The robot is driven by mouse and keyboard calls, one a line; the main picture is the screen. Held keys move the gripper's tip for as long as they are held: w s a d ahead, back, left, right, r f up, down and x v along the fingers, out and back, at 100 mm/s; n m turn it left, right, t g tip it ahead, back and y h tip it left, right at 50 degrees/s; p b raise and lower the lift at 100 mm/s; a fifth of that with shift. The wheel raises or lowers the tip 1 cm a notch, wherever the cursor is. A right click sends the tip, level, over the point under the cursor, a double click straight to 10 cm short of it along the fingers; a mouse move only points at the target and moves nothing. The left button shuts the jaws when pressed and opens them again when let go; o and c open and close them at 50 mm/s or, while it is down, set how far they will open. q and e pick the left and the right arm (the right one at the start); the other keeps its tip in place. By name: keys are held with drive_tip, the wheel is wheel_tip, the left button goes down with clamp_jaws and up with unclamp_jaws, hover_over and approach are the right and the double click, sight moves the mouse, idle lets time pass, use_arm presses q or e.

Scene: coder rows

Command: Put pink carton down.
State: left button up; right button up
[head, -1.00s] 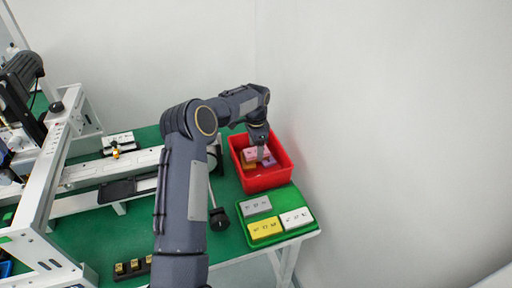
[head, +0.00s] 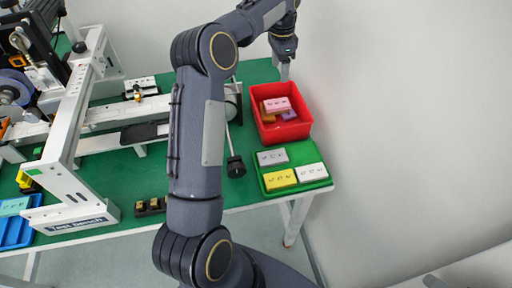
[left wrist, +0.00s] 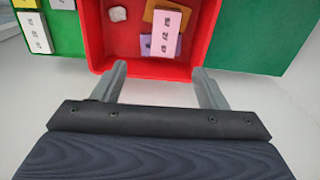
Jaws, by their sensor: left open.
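The pink carton (head: 276,104) lies in the red bin (head: 302,131), resting on top of an orange carton and a purple carton. In the left wrist view the pink carton (left wrist: 166,30) shows its printed face and lies apart from my fingers. My left gripper (head: 284,68) is above the far edge of the red bin, open and empty. In the left wrist view its two fingers (left wrist: 158,92) are spread with nothing between them. My right gripper is not in view.
A green tray (head: 294,188) with grey, yellow and white cartons stands in front of the bin. A wall is close on the right. A blue tray (head: 18,234) and a white-framed machine (head: 70,130) stand on the left.

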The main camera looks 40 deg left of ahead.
use_arm(q)
drive_tip(key=s+d+r+n+t, duration=0.1)
drive_tip(key=s+d+r, duration=0.15)
drive_tip(key=s, duration=0.35)
drive_tip(key=s+d+r+n+t+h, duration=0.1)
drive_tip(key=s+d+r+n, duration=0.1)
drive_tip(key=s+r, duration=0.3)
drive_tip(key=s+d+r+n+t, duration=0.1)
drive_tip(key=s+d+r, duration=0.15)
drive_tip(key=s, duration=0.45)
drive_tip(key=s+d+f+n+t+h, duration=0.1)
drive_tip(key=s+d+f, duration=0.3)
drive_tip(key=s, duration=0.5)
drive_tip(key=s+d+f+n+t+h, duration=0.1)
drive_tip(key=s+d+f+n, duration=0.3)
drive_tip(key=s, duration=0.5)
drive_tip(key=shift+s+d+f+n+h, duration=0.3)
drive_tip(key=shift+s+d+f, duration=0.05)
drive_tip(key=shift+d+f, duration=0.25)
drive_tip(key=shift+r, duration=0.1)
